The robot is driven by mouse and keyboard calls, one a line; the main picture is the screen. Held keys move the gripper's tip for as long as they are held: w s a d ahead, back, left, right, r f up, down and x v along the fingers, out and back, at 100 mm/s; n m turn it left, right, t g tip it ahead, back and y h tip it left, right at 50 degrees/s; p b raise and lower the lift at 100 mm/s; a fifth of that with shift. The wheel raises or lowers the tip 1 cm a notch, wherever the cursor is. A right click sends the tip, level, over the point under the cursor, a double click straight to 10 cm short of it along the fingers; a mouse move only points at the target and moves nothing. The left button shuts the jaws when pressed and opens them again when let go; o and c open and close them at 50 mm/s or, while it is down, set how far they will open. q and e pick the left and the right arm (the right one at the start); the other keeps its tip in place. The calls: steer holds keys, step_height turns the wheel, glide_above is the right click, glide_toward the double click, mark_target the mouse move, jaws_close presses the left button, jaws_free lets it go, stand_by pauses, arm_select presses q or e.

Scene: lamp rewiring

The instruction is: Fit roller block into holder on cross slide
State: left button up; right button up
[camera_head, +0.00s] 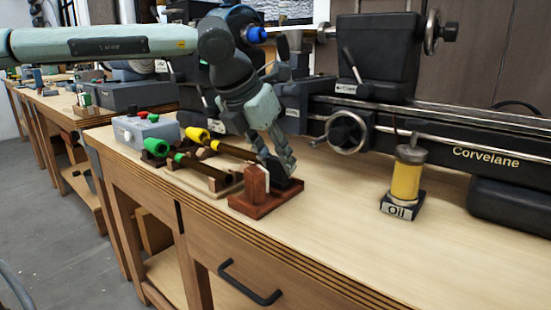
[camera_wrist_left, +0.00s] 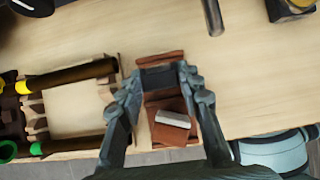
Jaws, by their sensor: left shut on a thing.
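My left gripper (camera_head: 276,168) points down at the red-brown wooden stand (camera_head: 262,208) near the bench's front edge. Its fingers are closed on a dark block (camera_head: 287,190), seemingly the roller block, at the back part of the stand. In the left wrist view the dark block (camera_wrist_left: 158,77) sits between the fingertips, over the stand (camera_wrist_left: 160,58). I cannot tell whether it still touches the stand. The lathe (camera_head: 450,130) stands behind; my arm partly hides its slide area, and I cannot make out the holder. My right gripper is out of view.
A red-brown upright block with a pale top (camera_wrist_left: 173,118) stands on the stand's front part. A wooden rack with yellow- and green-ended tools (camera_head: 205,170) is close on the left. A yellow oil can (camera_head: 406,178) stands right. Bench between stand and can is clear.

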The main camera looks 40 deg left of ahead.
mark_target(275, 159)
arm_select(q)
steer(key=shift+r+p, duration=1.6)
steer(key=shift+r, duration=1.85)
steer(key=shift+f, duration=0.1)
